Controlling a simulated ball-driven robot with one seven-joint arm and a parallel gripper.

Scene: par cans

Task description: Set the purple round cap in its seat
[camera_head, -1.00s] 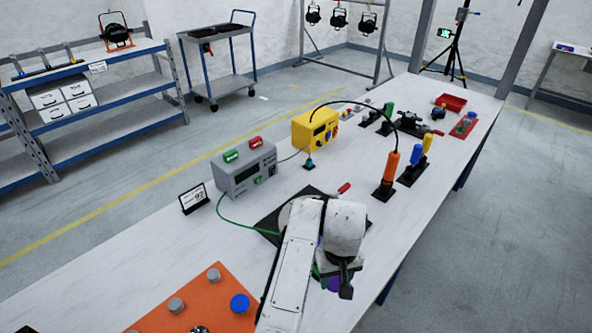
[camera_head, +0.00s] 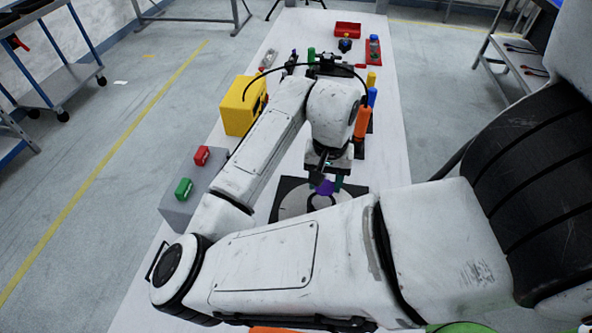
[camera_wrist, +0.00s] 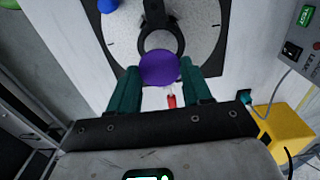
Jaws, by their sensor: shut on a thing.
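The purple round cap (camera_head: 325,187) is between the fingertips of my gripper (camera_head: 324,182), which is shut on it. In the wrist view the cap (camera_wrist: 160,68) shows its round face between two teal fingers (camera_wrist: 161,80). It appears held over a pale round disc (camera_wrist: 205,28) on a black square plate (camera_wrist: 228,10). A dark ring (camera_wrist: 180,41) with a grey middle lies just beyond the cap, which overlaps its near edge. I cannot tell if this ring is the seat, nor the cap's height. In the head view my arm hides part of the disc (camera_head: 290,205).
The grey box (camera_head: 178,214) with green and red blocks and the yellow box (camera_head: 236,112) stand left of my arm. An orange tool (camera_head: 362,121) stands right of my gripper. A red tray (camera_head: 348,29) is at the far end. A blue knob (camera_wrist: 108,5) is near the disc's edge.

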